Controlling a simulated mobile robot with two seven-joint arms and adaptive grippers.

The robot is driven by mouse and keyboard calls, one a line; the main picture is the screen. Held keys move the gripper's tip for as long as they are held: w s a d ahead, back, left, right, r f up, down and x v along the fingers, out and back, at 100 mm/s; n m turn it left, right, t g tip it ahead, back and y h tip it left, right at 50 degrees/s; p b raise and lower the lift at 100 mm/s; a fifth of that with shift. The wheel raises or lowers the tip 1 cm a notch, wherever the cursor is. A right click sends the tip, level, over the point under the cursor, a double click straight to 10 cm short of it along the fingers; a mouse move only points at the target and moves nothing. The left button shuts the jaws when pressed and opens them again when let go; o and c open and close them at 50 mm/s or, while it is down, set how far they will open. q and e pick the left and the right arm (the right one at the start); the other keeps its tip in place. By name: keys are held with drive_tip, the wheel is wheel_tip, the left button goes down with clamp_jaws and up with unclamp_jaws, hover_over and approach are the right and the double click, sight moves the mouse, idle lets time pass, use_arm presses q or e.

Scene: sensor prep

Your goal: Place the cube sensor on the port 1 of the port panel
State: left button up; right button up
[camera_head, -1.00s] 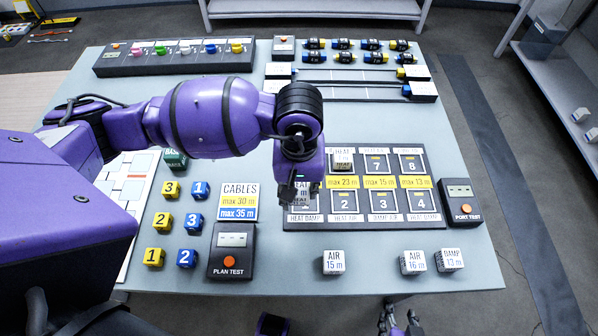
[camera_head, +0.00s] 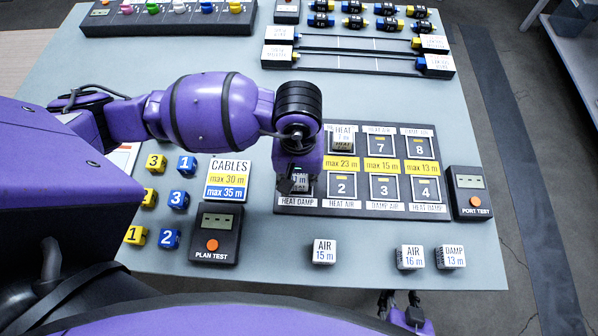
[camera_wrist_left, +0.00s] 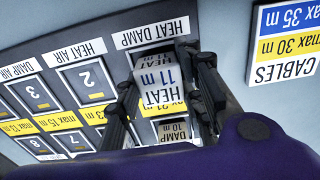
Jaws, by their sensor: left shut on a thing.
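The port panel (camera_head: 330,208) is a dark board with numbered square ports. My left gripper (camera_head: 292,186) is over port 1, at the panel's near left corner, labelled HEAT DAMP. It is shut on a white cube sensor (camera_wrist_left: 158,86) marked HEAT 11 m, seen between the fingers in the left wrist view. Part of the port 1 frame (camera_wrist_left: 150,52) shows behind the cube; I cannot tell whether the cube is seated. In the head view the gripper hides most of port 1 and the cube. My right gripper (camera_head: 399,299) is at the bottom edge, fingers apart and empty.
A HEAT 7 m cube (camera_head: 342,137) sits in the back row; a DAMP 10 m cube (camera_wrist_left: 174,131) shows beside the held one. Cubes AIR 15 m (camera_head: 324,251), AIR 16 m (camera_head: 410,257) and DAMP 13 m (camera_head: 450,257) stand along the front. The port tester (camera_head: 468,193) is right.

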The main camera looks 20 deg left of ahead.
use_arm(q)
drive_tip(key=o, duration=1.1)
drive_tip(key=shift+w+f, duration=0.1)
drive_tip(key=shift+f, duration=0.05)
drive_tip(key=shift+o, duration=0.2)
wheel_tip(320, 180, up, 12)
drive_tip(key=shift+r, duration=0.25)
